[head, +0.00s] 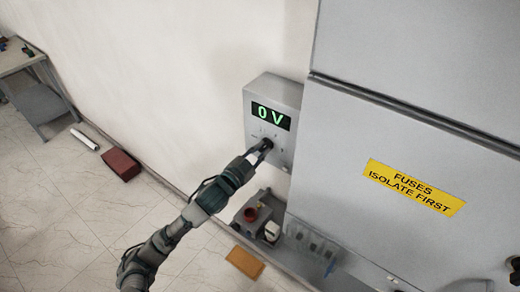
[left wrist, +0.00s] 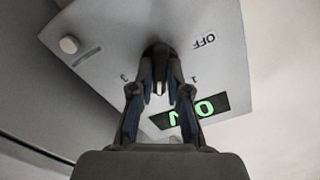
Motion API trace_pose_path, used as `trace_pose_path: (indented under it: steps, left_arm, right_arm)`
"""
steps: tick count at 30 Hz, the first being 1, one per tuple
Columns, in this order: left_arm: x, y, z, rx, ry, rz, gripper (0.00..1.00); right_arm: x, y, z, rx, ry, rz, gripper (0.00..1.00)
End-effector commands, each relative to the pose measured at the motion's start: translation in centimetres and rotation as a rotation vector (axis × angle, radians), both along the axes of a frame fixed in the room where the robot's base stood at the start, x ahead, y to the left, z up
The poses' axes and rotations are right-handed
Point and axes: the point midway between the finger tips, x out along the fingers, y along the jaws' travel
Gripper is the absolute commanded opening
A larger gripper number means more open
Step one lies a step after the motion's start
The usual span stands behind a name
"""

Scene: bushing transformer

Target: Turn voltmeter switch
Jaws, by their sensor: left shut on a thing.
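The voltmeter is a grey box (head: 255,95) on the wall beside the cabinet, with a green "0 V" display (head: 270,116). Its dark switch knob (head: 269,142) is below the display. My left gripper (head: 262,149) is shut on the knob, with a finger on either side. In the left wrist view, my left gripper (left wrist: 160,88) reaches the dark knob (left wrist: 156,52), whose pointer is mostly hidden. The voltmeter's face there appears upside down, with an "OFF" mark (left wrist: 204,41) and the display (left wrist: 190,114).
A grey cabinet (head: 350,140) with a yellow warning label (head: 413,187) stands close on the right. Below are a box with a red part (head: 250,214) and an orange block (head: 244,262) on the floor. A dark object (head: 514,268) at the right edge is unclear.

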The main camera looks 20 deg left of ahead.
Motion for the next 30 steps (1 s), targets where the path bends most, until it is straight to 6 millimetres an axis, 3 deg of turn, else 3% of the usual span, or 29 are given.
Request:
trace_pose_path:
  steps: [14, 15, 17, 18, 26, 30]
  left_arm:
    - [0.0, 0.0, -0.5, -0.01, 0.014, 0.0, 0.0]
    - [0.0, 0.0, -0.5, -0.01, 0.014, 0.0, 0.23]
    - [0.0, 0.0, -0.4, -0.01, 0.014, 0.0, 0.38]
    - [0.0, 0.0, -0.4, -0.009, 0.012, 0.0, 0.41]
    - [-0.1, 0.0, -0.1, -0.01, 0.007, 0.001, 0.41]
    - [-1.3, 0.5, -0.2, -0.009, 0.007, 0.001, 0.41]
  right_arm:
    - [0.0, 0.2, 0.0, 0.002, -0.001, -0.002, 0.4]
    - [0.0, 0.2, 0.0, 0.002, -0.001, -0.002, 0.4]
    - [0.0, 0.3, 0.0, 0.003, 0.0, -0.002, 0.4]
    - [0.0, 0.3, 0.0, 0.003, 0.0, -0.002, 0.4]
    - [-0.1, 0.2, 0.0, 0.002, 0.0, 0.0, 0.4]
    - [-0.1, 0.1, 0.1, 0.001, 0.0, 0.0, 0.4]
